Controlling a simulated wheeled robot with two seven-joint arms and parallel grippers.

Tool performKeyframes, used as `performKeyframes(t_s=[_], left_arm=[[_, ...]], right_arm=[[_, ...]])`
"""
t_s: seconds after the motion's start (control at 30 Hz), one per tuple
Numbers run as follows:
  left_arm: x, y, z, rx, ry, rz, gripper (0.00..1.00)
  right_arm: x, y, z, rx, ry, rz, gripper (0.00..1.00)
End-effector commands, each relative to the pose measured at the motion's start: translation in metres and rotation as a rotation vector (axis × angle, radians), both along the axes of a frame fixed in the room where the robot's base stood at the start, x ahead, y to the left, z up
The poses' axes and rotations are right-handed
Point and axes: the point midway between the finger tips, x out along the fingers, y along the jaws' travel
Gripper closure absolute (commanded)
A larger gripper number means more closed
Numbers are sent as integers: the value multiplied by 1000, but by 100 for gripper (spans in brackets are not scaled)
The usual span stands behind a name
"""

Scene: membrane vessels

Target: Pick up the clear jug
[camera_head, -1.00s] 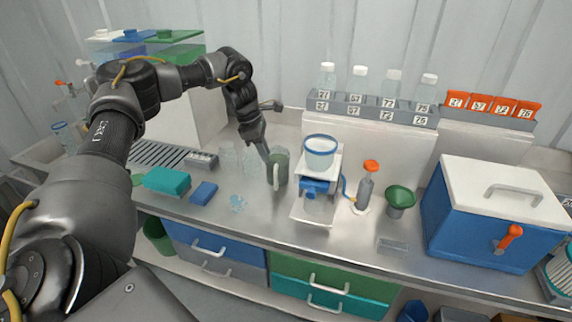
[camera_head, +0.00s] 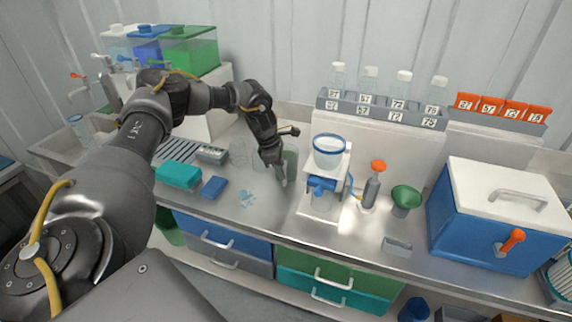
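My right gripper is not in view.
A white filter stand with a blue-rimmed cup (camera_head: 328,152) stands close right of the gripper. A teal box (camera_head: 178,175), a blue block (camera_head: 213,187) and a pale bluish patch (camera_head: 247,200) lie to the left. A green funnel (camera_head: 406,198) and blue cooler (camera_head: 480,225) are farther right.

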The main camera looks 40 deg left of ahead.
Motion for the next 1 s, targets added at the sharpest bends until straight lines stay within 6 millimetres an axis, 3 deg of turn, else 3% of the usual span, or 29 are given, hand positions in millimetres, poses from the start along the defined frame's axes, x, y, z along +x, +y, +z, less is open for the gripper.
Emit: performKeyframes(t_s=[0.2, 0.43, 0.6, 1.0], left_arm=[[3, -5, -18, 1, 0, 0, 76], [4, -5, -19, 0, -1, 1, 78], [4, -4, -19, 0, -1, 1, 100], [4, -5, -18, -1, -3, 1, 100]], right_arm=[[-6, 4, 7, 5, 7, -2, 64], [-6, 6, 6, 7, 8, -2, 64], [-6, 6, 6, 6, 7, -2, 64], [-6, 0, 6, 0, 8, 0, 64]])
